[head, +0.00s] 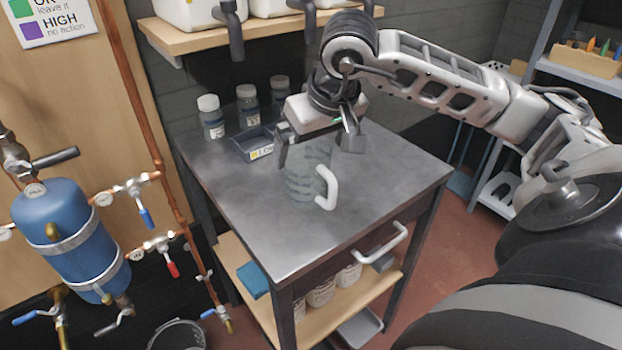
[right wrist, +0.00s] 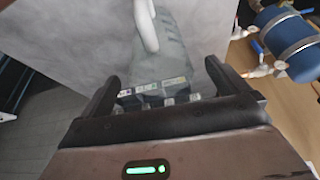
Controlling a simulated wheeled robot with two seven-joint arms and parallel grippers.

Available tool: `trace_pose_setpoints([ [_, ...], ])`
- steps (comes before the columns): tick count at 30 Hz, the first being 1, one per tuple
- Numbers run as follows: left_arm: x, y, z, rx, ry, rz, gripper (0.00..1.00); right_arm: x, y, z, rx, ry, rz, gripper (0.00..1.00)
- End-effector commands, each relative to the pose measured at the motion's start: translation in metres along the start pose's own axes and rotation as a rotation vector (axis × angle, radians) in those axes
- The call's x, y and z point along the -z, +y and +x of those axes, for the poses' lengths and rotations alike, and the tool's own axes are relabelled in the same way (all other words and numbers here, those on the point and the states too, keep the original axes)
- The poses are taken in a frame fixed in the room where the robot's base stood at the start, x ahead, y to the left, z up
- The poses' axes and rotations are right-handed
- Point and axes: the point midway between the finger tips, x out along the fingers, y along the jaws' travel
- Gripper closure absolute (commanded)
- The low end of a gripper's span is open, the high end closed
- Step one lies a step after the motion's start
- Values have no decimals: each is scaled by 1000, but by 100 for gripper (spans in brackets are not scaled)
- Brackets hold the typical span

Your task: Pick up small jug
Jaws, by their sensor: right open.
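The small jug (head: 301,183) is a translucent grey vessel with a white handle (head: 328,188). It stands upright on the dark metal top of the workbench (head: 238,222). My right gripper (head: 318,146) is open directly above the jug, its fingers at the height of the rim. In the right wrist view the jug (right wrist: 160,62) lies between the two open fingers of the gripper (right wrist: 172,88), with its white handle pointing away. I cannot tell whether a finger touches it. My left gripper is not in view.
A wooden shelf (head: 200,38) with white containers hangs above. A blue tank (head: 66,238) with pipes is at the left. The bench front is clear.

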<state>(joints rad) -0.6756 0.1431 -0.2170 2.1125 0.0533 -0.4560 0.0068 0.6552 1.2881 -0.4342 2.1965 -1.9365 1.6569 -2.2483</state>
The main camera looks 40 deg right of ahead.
Motion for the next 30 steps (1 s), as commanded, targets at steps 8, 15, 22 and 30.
trace_pose_setpoints([
  [8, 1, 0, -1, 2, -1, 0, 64, -2, 1, 30, 0, 0, -1, 0],
  [15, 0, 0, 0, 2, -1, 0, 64, -2, 1, 30, 0, 1, -1, 8],
  [22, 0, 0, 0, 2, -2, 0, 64, -1, 1, 30, 1, 1, -1, 62],
  [30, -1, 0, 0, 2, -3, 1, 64, 0, 1, 28, 1, 3, 0, 62],
])
